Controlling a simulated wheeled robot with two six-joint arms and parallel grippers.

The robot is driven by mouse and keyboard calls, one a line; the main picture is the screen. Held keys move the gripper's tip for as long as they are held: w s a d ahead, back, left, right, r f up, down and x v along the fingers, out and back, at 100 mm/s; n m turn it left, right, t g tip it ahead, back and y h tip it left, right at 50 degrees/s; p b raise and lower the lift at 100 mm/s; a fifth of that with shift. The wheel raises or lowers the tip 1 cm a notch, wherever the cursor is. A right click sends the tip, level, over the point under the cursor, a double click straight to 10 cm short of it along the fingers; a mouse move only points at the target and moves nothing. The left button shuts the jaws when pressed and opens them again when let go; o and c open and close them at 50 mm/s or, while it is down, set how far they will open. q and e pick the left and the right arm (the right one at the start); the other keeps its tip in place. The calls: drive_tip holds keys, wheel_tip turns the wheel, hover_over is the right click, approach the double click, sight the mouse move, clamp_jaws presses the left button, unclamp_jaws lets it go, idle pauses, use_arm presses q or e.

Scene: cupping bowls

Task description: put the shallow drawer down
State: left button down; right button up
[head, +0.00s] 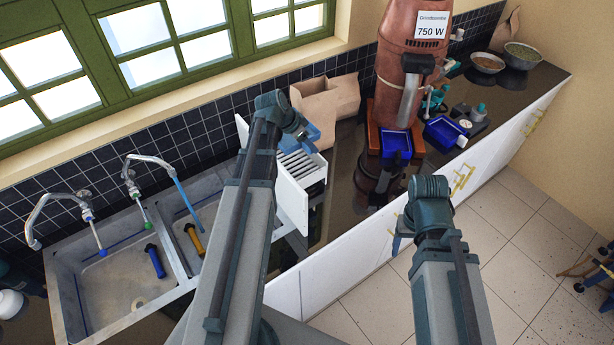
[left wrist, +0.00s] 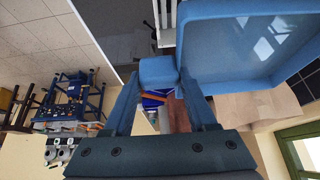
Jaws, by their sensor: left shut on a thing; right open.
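The shallow drawer is a light blue tray with a raised rim. It fills the upper right of the left wrist view (left wrist: 250,50). My left gripper (left wrist: 160,88) is shut on the block-like handle at the drawer's near edge. In the head view only a small part of the drawer (head: 313,137) shows beside my left arm, above the counter near the white slotted cabinet (head: 292,205). The arm hides most of it, so I cannot tell whether it touches anything. My right gripper (head: 397,240) is partly hidden behind its own arm at the counter's front edge.
A paper bag (head: 328,105) stands behind the cabinet. A copper-coloured grinder (head: 400,75) stands to the right, with dark blue trays (head: 396,143) (head: 441,133) near its base. A double sink (head: 110,285) lies at left. Dark counter (head: 340,190) shows bare right of the cabinet.

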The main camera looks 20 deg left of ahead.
use_arm(q)
drive_tip(key=shift+f+b, duration=5.3)
drive_tip(key=shift+f, duration=0.7)
use_arm(e)
wheel_tip(320, 180, down, 12)
use_arm(q)
drive_tip(key=shift+f, duration=0.1)
drive_tip(key=shift+f+b, duration=0.4)
drive_tip(key=shift+b, duration=0.1)
use_arm(e)
drive_tip(key=shift+f, duration=0.5)
use_arm(q)
drive_tip(key=shift+c, duration=1)
unclamp_jaws()
drive_tip(key=shift+r, duration=0.1)
use_arm(e)
drive_tip(key=shift+r, duration=0.1)
use_arm(q)
drive_tip(key=shift+r, duration=0.15)
use_arm(e)
drive_tip(key=shift+r, duration=0.15)
use_arm(q)
drive_tip(key=shift+r+p, duration=0.5)
drive_tip(key=shift+p, duration=0.25)
drive_tip(key=p+v, duration=1)
drive_tip(key=v, duration=0.1)
drive_tip(key=shift+s+r, duration=0.2)
use_arm(e)
wheel_tip(320, 180, up, 11)
